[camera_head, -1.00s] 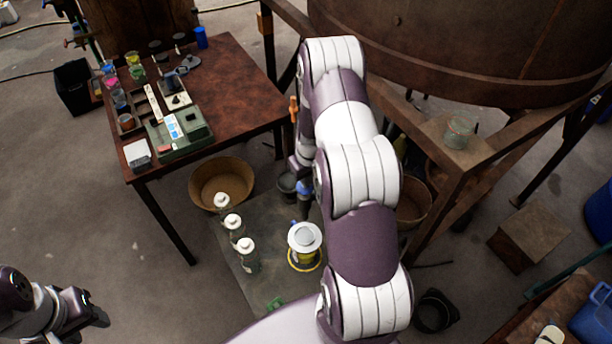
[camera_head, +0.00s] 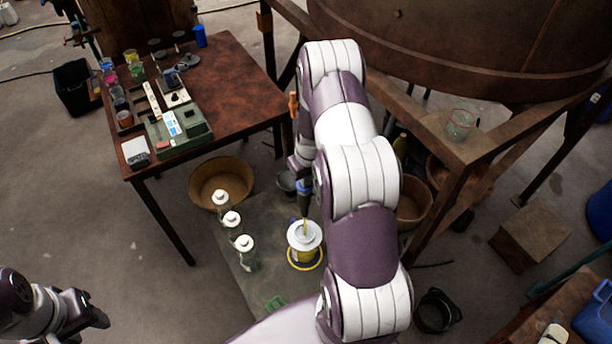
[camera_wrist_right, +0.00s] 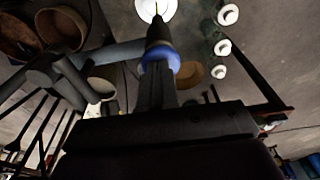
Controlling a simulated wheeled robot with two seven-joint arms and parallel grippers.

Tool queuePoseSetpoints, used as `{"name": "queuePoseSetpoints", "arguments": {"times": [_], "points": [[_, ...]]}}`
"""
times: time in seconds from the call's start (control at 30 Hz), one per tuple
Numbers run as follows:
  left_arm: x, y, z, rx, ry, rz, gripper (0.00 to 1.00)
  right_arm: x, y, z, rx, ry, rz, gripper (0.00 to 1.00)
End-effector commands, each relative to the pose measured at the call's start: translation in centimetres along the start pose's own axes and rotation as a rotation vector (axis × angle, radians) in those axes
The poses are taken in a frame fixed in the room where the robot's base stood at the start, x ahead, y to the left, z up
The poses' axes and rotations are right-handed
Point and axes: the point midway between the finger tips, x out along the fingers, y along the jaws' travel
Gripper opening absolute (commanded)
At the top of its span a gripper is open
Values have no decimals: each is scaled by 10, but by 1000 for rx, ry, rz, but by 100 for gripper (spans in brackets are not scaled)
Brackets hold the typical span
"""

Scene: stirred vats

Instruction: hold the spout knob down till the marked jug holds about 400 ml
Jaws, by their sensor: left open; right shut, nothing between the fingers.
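The jug (camera_head: 304,251) stands on the dark floor mat, with a white top and yellow around its lower part. Its marks and liquid level are too small to read. A dark spout with a blue knob (camera_head: 304,187) is above it, and a thin yellow stream falls from the spout into the jug. In the right wrist view the blue knob (camera_wrist_right: 160,58) sits at the tips of my right gripper (camera_wrist_right: 156,80), which is shut with nothing between its fingers and appears to touch it. My left gripper (camera_head: 92,308) is open and empty at the lower left, far from the jug.
Three white-capped bottles (camera_head: 245,252) stand left of the jug on the mat (camera_head: 262,285). A wide tan basin (camera_head: 221,183) lies behind them. A wooden table (camera_head: 235,75) holds jars and instruments. A large vat (camera_head: 470,45) on beams stands at the upper right, with a glass jar (camera_head: 460,124) below.

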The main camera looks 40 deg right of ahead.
Motion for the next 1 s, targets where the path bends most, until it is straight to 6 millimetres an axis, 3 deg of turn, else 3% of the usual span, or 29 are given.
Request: {"name": "queuePoseSetpoints", "arguments": {"times": [0.07, 0.23, 0.7, 1.0], "points": [[3, 0, 0, 0, 0, 0, 44, 11, -4, 12, -5, -28, -10, 0], [7, 0, 1, 0, 0, 0, 44, 0, -4, 11, -3, -26, -10, 0], [24, 0, 3, 0, 0, 0, 44, -107, -2, 6, -1, 3, 2, 0], [26, 0, 3, 0, 0, 0, 44, -131, -2, 6, 0, 5, 3, 0]]}}
